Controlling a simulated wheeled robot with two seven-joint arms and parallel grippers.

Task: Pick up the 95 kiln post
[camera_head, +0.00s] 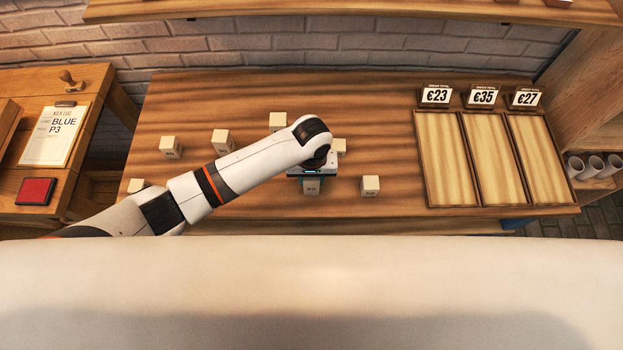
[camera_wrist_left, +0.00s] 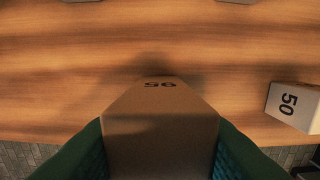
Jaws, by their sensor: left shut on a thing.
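The 95 kiln post (camera_wrist_left: 160,130) is a pale block, its number upside down in the left wrist view. It sits between the green fingers of my left gripper (camera_wrist_left: 160,150), which is shut on it. I cannot tell whether the post touches the table. My right gripper is not in view.
A post marked 50 (camera_wrist_left: 292,105) stands just right of the held one; several other posts, such as one post (camera_head: 224,140), stand on the table (camera_head: 270,90). Three wooden trays (camera_head: 430,160) with price cards lie at the right. A side table (camera_head: 85,75) holds a clipboard (camera_head: 58,132).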

